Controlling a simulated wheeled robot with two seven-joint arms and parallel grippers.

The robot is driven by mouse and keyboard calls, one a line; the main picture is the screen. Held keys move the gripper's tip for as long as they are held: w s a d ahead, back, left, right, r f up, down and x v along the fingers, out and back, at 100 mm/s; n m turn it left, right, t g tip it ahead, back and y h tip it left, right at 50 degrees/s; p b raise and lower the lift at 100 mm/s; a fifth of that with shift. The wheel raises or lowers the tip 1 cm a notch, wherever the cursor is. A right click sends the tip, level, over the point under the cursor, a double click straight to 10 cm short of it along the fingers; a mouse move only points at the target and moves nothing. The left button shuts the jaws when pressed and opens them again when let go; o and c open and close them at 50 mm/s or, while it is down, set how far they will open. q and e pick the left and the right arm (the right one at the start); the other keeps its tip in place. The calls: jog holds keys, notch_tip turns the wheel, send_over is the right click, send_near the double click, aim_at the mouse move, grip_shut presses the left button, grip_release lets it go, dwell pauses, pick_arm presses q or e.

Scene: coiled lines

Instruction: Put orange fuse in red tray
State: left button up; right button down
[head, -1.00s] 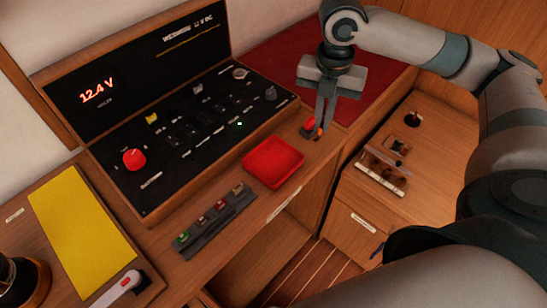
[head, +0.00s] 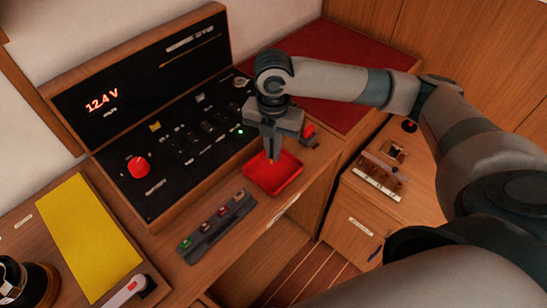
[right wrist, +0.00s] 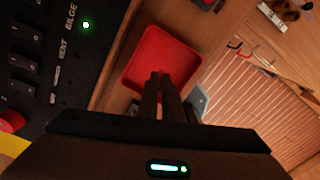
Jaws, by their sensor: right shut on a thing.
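The red tray (head: 284,181) lies on the wooden ledge in front of the black panel. It also shows in the right wrist view (right wrist: 158,52). My right gripper (head: 272,157) points down over the tray, its fingers close together. It is shut on the orange fuse (head: 271,161), of which only a small orange bit shows at the fingertips in the head view. In the right wrist view the fingers (right wrist: 160,80) hide the fuse. Whether the fuse touches the tray floor I cannot tell. My left gripper is not in view.
A dark fuse rack (head: 217,222) with several coloured fuses lies left of the tray. A small block with a red top (head: 308,130) stands behind it to the right. The black switch panel (head: 190,140) rises behind. A yellow sheet (head: 80,235) lies at the left.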

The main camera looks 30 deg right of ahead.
notch_tip(320, 180, down, 4)
jog(key=shift+r+p, duration=0.25)
jog(key=shift+p, duration=0.45)
jog(key=shift+f, duration=0.25)
jog(key=c, duration=1.9)
grip_release()
jog(key=shift+f, duration=0.15)
jog(key=shift+c, duration=0.2)
jog(key=shift+r+b, duration=0.3)
jog(key=shift+r, duration=0.6)
notch_tip(320, 180, up, 11)
jog(key=shift+f+b, duration=0.2)
jog(key=shift+b, duration=0.95)
